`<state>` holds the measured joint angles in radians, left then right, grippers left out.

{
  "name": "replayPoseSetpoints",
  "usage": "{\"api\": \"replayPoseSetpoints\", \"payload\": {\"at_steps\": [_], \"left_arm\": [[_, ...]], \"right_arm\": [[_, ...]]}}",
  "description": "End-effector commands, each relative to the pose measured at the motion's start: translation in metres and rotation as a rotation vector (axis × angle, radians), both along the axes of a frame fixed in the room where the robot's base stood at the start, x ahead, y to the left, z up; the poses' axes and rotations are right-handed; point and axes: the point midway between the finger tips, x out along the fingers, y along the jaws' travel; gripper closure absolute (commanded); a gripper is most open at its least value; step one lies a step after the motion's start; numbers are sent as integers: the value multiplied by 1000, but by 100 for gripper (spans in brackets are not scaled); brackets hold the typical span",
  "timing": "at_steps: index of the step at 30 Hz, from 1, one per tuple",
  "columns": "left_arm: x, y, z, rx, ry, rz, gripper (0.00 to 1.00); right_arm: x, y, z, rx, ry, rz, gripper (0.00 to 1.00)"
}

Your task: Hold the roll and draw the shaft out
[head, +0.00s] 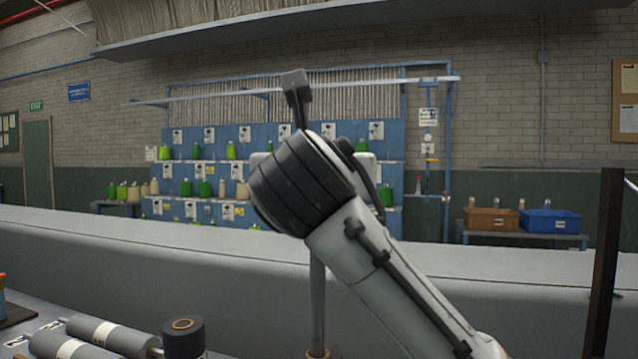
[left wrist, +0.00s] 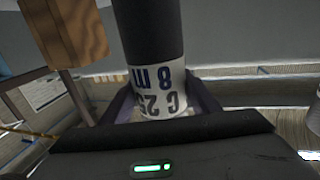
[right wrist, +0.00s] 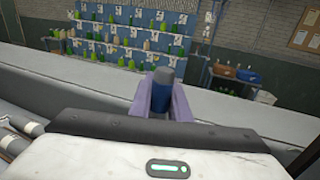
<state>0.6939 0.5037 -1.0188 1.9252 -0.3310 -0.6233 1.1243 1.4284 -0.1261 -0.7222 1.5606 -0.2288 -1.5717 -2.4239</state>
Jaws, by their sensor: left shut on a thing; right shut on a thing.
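The black roll (head: 183,342) stands upright at the bottom of the head view, its orange-ringed core open at the top with no shaft showing in it. In the left wrist view my left gripper (left wrist: 155,100) is shut on the roll around its white label (left wrist: 160,102). In the head view a slim grey shaft (head: 317,300) hangs upright below my right wrist, apart from the roll and to its right. In the right wrist view my right gripper (right wrist: 163,102) is shut on the shaft's grey-and-blue end (right wrist: 160,92). My wrist hides this grip in the head view.
Grey labelled rollers (head: 110,336) lie left of the roll. A long pale ledge (head: 480,262) runs across behind. Beyond it stand a blue rack (head: 240,140) with green bottles, a brown crate (head: 490,221) and a blue crate (head: 549,222). A dark post (head: 604,260) stands at right.

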Motion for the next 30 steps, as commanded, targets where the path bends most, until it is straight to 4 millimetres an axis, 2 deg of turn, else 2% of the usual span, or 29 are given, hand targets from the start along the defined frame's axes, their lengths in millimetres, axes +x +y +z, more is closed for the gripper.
{"api": "replayPoseSetpoints", "payload": {"at_steps": [30], "left_arm": [[0, 1, -1, 2, 1, 2, 88]], "right_arm": [[-1, 0, 63, 1, -4, 1, 100]]}}
